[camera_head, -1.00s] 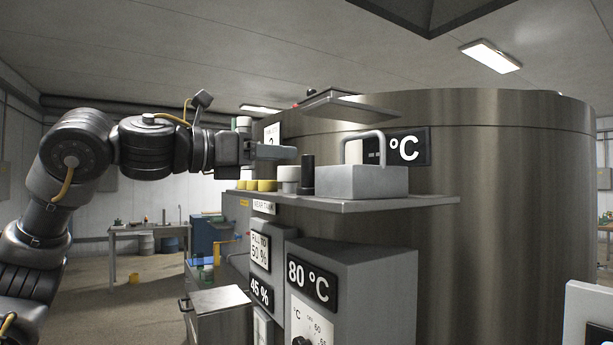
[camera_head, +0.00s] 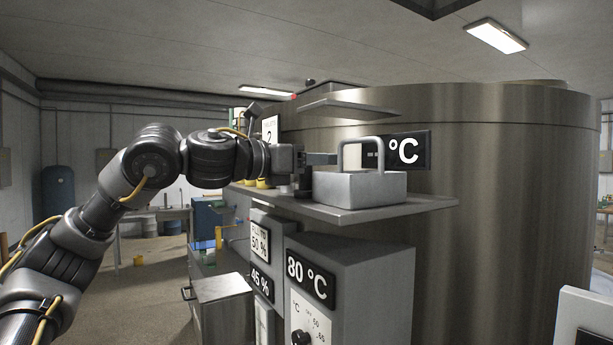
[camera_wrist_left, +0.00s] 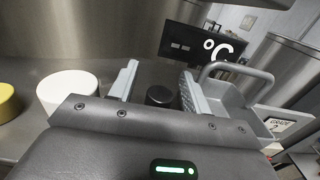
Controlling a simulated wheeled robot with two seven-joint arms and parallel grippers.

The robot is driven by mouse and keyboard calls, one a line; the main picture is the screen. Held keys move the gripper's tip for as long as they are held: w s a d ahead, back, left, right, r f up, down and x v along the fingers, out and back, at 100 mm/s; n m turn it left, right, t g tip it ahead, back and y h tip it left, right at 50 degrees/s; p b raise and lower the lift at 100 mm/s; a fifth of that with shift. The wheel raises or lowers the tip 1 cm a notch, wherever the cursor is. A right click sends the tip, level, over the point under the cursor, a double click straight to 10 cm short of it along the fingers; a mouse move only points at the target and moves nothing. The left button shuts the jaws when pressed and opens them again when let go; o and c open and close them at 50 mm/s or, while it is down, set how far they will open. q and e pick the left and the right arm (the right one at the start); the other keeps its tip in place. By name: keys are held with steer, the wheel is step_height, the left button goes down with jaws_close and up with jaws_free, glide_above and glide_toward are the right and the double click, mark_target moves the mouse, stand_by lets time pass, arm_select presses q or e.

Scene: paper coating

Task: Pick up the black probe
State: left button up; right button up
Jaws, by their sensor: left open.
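The black probe (camera_wrist_left: 159,96) appears as a short dark cylinder with a round top in the left wrist view. It stands on the shelf between the two fingers of my left gripper (camera_wrist_left: 158,82), with gaps on both sides. In the head view my left gripper (camera_head: 320,158) reaches in over the shelf from the left, and its body hides most of the probe. The fingers are apart and hold nothing. My right gripper is not in view.
A grey block with a loop handle (camera_head: 360,188) stands close right of the gripper on the shelf (camera_head: 400,208). A white round container (camera_wrist_left: 67,92) and a yellow one (camera_wrist_left: 8,102) stand left. A steel tank (camera_head: 500,200) rises behind. A flat panel (camera_head: 350,108) hangs above.

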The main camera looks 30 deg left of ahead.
arm_select(q)
steer(key=shift+s+a, duration=0.1)
steer(key=shift+s, duration=0.05)
steer(key=shift+c, duration=0.9)
jaws_close()
steer(key=shift+a+r+b, duration=0.1)
steer(key=shift+r+b, duration=0.1)
steer(key=shift+b, duration=0.35)
steer(key=r, duration=0.2)
steer(key=r+b, duration=0.1)
steer(key=r, duration=0.1)
steer(key=s+r+b, duration=0.1)
steer(key=r, duration=0.1)
steer(key=shift+a+r, duration=0.15)
steer(key=shift+r, duration=0.1)
steer(key=b+v, duration=0.4)
steer(key=v, duration=1.4)
steer(key=shift+s+a, duration=0.2)
steer(key=shift+a, duration=0.1)
